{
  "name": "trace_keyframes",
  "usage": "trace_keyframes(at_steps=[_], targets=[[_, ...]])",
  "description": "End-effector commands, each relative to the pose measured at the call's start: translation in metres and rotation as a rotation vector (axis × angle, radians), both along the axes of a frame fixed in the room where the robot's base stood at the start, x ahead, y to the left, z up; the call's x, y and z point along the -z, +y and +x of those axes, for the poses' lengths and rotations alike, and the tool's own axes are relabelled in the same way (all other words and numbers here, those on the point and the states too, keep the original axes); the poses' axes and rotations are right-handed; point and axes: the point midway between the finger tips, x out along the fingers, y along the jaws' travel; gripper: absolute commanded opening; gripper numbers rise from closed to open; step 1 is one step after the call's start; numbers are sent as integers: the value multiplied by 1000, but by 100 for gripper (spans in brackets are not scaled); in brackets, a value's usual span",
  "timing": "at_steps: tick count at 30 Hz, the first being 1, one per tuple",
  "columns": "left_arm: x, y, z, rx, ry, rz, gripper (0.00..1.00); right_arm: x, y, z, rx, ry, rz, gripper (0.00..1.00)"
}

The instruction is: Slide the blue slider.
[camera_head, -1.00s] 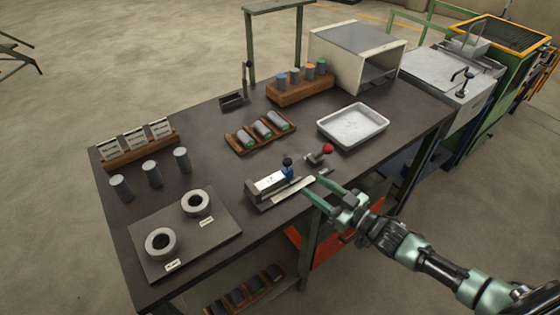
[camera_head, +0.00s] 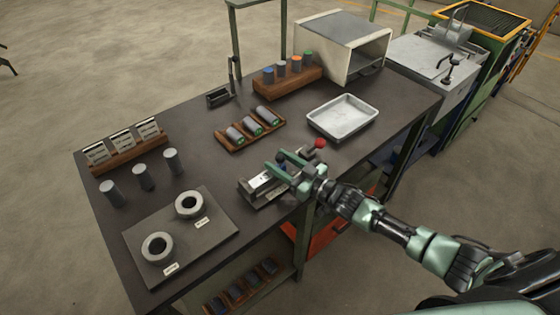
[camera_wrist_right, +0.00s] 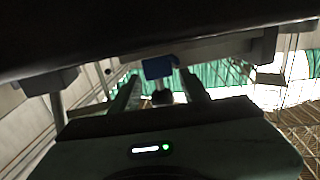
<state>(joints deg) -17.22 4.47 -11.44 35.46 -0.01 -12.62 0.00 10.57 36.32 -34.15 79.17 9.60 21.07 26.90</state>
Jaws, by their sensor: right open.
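The slider device (camera_head: 262,186) is a grey metal block with a light plate, near the front edge of the dark workbench. Its blue slider (camera_wrist_right: 158,67) shows in the right wrist view as a small blue block with a dark knob, between my right gripper's two fingers. My right gripper (camera_head: 277,161) is open, with its green fingers reaching over the right end of the device in the head view. Gripper and fingers mostly hide the slider there. I cannot tell whether either finger touches it. My left gripper is not in view.
A red-knobbed lever (camera_head: 319,144) stands just right of my right gripper. A white tray (camera_head: 342,117) lies behind it, and a wooden rack of cylinders (camera_head: 250,129) is behind the device. A plate with two rings (camera_head: 181,236) lies to the left.

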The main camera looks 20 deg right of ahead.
Motion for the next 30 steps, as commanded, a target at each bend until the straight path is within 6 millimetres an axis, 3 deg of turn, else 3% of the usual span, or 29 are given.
trace_keyframes(at_steps=[4,9,30], targets=[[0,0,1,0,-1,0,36,0,0,0,0,0,0,45],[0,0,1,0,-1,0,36,0,0,0,0,0,0,0],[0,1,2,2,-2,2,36,0,0,0,0,1,1,0]])
